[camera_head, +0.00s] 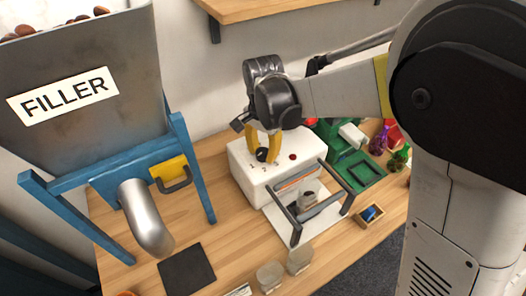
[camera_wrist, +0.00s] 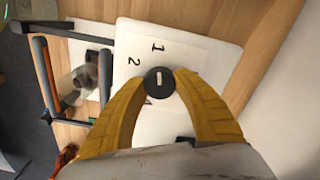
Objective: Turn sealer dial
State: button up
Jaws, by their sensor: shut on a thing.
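The sealer (camera_head: 250,166) is a white box on the wooden table, with a dark bar frame (camera_head: 322,198) at its front. Its black dial (camera_head: 262,155) is on the top face. In the wrist view the dial (camera_wrist: 159,82) has a pale pointer mark, and the printed numbers 1 and 2 show beside it; other marks are partly hidden by a finger. My gripper (camera_head: 264,146) comes down from above. Its yellow fingers (camera_wrist: 160,84) are closed on the dial from both sides. A red button or light (camera_head: 292,157) is beside the dial.
A grey hopper labelled FILLER (camera_head: 75,90) on a blue stand is at left, with a metal spout (camera_head: 147,220). A black mat (camera_head: 187,270), clear jars (camera_head: 270,276), a small wooden box (camera_head: 370,215) and a green tray (camera_head: 357,172) are around the sealer.

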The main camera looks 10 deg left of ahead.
jog(key=shift+n, duration=0.3)
jog(key=n, duration=0.4)
jog(key=shift+n+p, duration=0.3)
jog(key=shift+p, duration=0.05)
jog(key=n, duration=0.4)
jog(key=shift+n, duration=0.3)
jog(key=n, duration=0.5)
jog(key=shift+p, duration=0.4)
jog(key=shift+n, duration=2.4)
jog(key=o, duration=1.2)
